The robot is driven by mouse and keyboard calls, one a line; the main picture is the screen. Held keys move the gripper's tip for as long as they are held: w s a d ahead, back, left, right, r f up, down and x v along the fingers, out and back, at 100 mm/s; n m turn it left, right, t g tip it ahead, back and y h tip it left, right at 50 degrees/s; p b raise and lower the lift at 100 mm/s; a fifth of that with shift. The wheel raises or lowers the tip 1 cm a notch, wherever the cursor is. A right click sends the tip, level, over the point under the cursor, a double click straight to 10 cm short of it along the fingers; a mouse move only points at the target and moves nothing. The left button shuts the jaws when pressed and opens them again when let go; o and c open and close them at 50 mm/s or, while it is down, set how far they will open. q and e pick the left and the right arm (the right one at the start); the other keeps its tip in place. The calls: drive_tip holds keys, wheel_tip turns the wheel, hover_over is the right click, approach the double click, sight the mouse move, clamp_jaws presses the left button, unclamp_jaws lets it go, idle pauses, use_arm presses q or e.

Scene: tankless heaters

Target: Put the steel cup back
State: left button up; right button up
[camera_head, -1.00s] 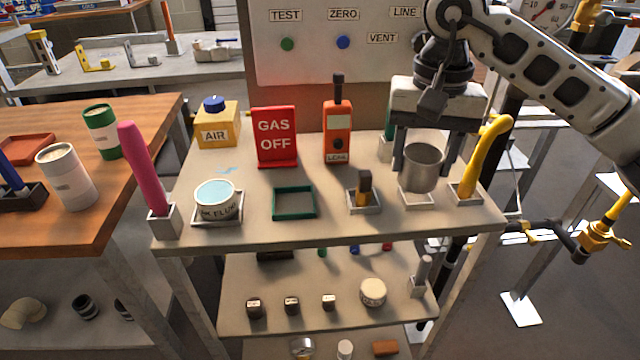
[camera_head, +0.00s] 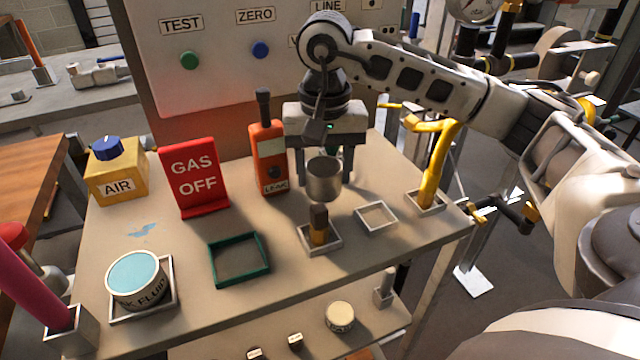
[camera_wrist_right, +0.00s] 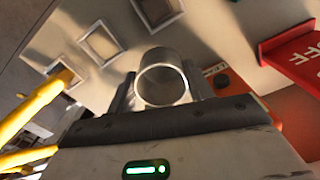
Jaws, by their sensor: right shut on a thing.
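The steel cup (camera_head: 323,184) is an open grey metal cylinder, held upright between the fingers of my right gripper (camera_head: 323,172). It also shows between the fingers in the right wrist view (camera_wrist_right: 163,80). The cup appears to be above the bench top, behind the small tray with the black-and-yellow tool (camera_head: 319,228). An empty pale square tray (camera_head: 360,222) lies to the right and nearer; it also shows in the wrist view (camera_wrist_right: 84,38). My left gripper is not in view.
The orange leak detector (camera_head: 268,160) stands close left of my right gripper. A red GAS OFF sign (camera_head: 193,178), an empty green tray (camera_head: 262,277) and a fluid tub (camera_head: 138,285) are further left. A yellow bent tool (camera_head: 437,165) stands right. The panel (camera_head: 225,75) rises behind.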

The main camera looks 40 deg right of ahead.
sight(324, 185)
drive_tip(key=shift+f, duration=1.65)
drive_tip(key=shift+f+b, duration=0.25)
drive_tip(key=shift+b, duration=0.05)
drive_tip(key=o, duration=1)
drive_tip(key=shift+r, duration=0.1)
drive_tip(key=shift+o, duration=0.2)
drive_tip(key=shift+r, duration=0.1)
